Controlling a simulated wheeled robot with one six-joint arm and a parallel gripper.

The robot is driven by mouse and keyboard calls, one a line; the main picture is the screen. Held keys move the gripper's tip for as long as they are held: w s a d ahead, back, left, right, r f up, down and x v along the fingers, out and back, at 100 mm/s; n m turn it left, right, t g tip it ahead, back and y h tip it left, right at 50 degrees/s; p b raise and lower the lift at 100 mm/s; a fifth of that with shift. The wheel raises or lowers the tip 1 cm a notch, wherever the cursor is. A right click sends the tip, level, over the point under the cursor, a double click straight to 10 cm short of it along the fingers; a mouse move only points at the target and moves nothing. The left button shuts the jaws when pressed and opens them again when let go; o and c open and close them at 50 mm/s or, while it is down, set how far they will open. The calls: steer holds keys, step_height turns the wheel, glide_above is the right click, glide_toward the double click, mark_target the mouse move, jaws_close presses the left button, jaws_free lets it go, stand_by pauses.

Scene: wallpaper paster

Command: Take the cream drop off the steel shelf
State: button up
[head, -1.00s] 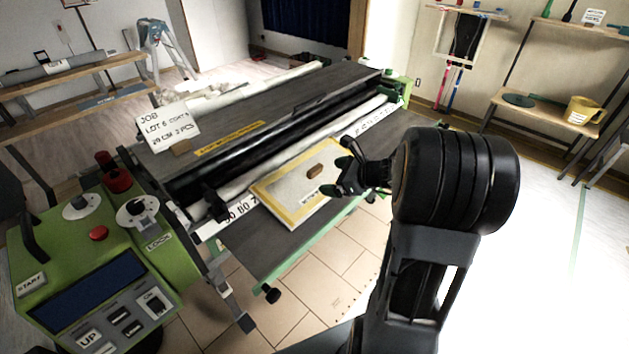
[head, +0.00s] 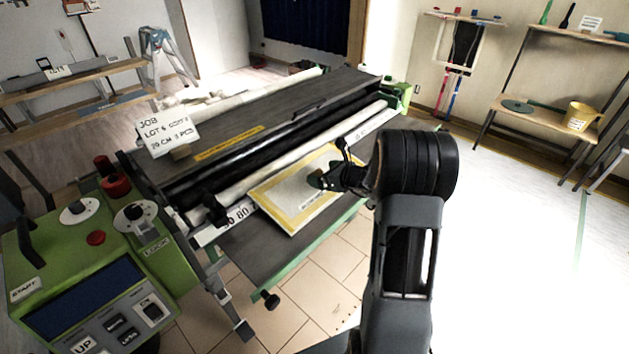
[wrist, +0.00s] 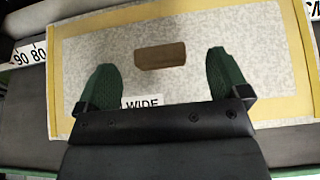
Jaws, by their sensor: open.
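A flat speckled cream sheet with a yellow border (head: 285,208), which looks like the cream drop, lies on the dark grey steel shelf (head: 258,245) along the machine's front. A small brown block (wrist: 160,57) sits on it. In the wrist view the sheet (wrist: 260,60) fills most of the picture, with a label reading WIDE (wrist: 142,102) partly hidden by my gripper. My gripper (head: 320,180) is over the sheet, its green fingers apart and empty. The block shows between and just beyond the fingertips. I cannot tell the height left above the sheet.
The pasting machine has a long roller (head: 235,182) behind the sheet and a numbered scale strip (head: 238,212) at its left end. A green control box (head: 100,250) stands at left. The floor in front is clear.

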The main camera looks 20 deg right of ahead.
mark_target(316, 173)
steer(key=shift+x, duration=2)
steer(key=c, duration=1)
steer(key=shift+c, duration=0.4)
steer(key=shift+r, duration=0.15)
